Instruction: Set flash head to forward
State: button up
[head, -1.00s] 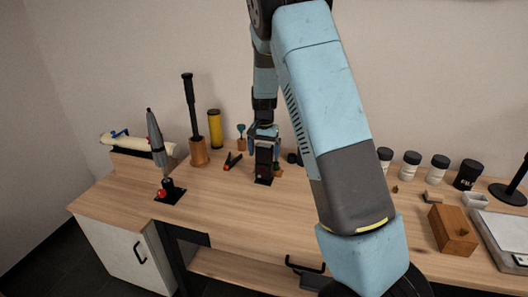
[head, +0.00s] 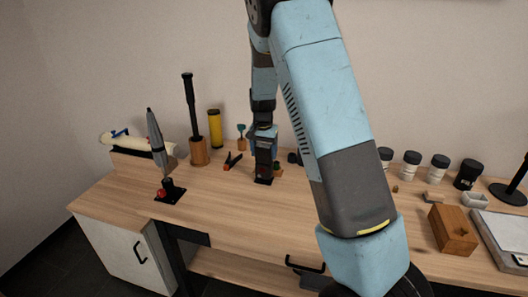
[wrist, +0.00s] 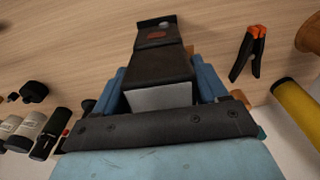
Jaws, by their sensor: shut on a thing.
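The flash is a black unit standing on the table in the head view (head: 263,178), mostly covered by my gripper. In the wrist view its black flash head (wrist: 158,68) has a pale front face (wrist: 160,97) turned toward my palm. Beyond the head is the black flash body (wrist: 158,36) with a small reddish patch. My gripper (head: 264,148) comes from above and is shut on the flash head, with one blue finger on each side in the wrist view (wrist: 160,82). I cannot tell the head's exact tilt.
Close by are a black-and-orange clamp (head: 233,160), a yellow cylinder (head: 215,128) and a wooden holder (head: 199,152) with a black tool. A grey pointed item (head: 156,137) stands left. Several jars (head: 411,165) and a wooden box (head: 453,231) are right. The front tabletop is mostly clear.

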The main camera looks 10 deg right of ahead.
aim_at(262, 161)
jog(key=shift+s+a+f+t+h, duration=0.1)
jog(key=shift+s+a+t+h, duration=0.3)
jog(key=shift+t, duration=0.45)
jog(key=shift+s+a+f+t+h, duration=0.1)
jog(key=shift+s+t+h, duration=0.15)
jog(key=shift+t+h, duration=0.5)
jog(key=shift+s+a+f+t+h, duration=0.15)
jog(key=shift+s+t+h, duration=0.2)
jog(key=shift+t, duration=0.4)
jog(key=shift+s+a+f+t+h, duration=0.15)
jog(key=shift+t+h, duration=0.25)
jog(key=shift+t, duration=0.35)
jog(key=shift+s+a+f+t+h, duration=0.15)
jog(key=shift+t+h, duration=0.1)
jog(key=shift+t, duration=0.25)
jog(key=shift+s+d+f+t+h, duration=0.15)
jog(key=shift+t+h, duration=0.15)
jog(key=shift+t, duration=0.2)
jog(key=shift+s+a+f+t+h, duration=0.15)
jog(key=shift+t+h, duration=0.1)
jog(key=shift+t, duration=0.25)
jog(key=shift+s+f+t+h, duration=0.1)
jog(key=shift+f+t+h, duration=0.15)
jog(key=shift+t+h, duration=0.35)
jog(key=shift+s+f+t+h, duration=0.1)
jog(key=shift+f+t+h, duration=0.15)
jog(key=shift+t, duration=0.55)
jog(key=shift+a, duration=0.1)
jog(key=o, duration=1)
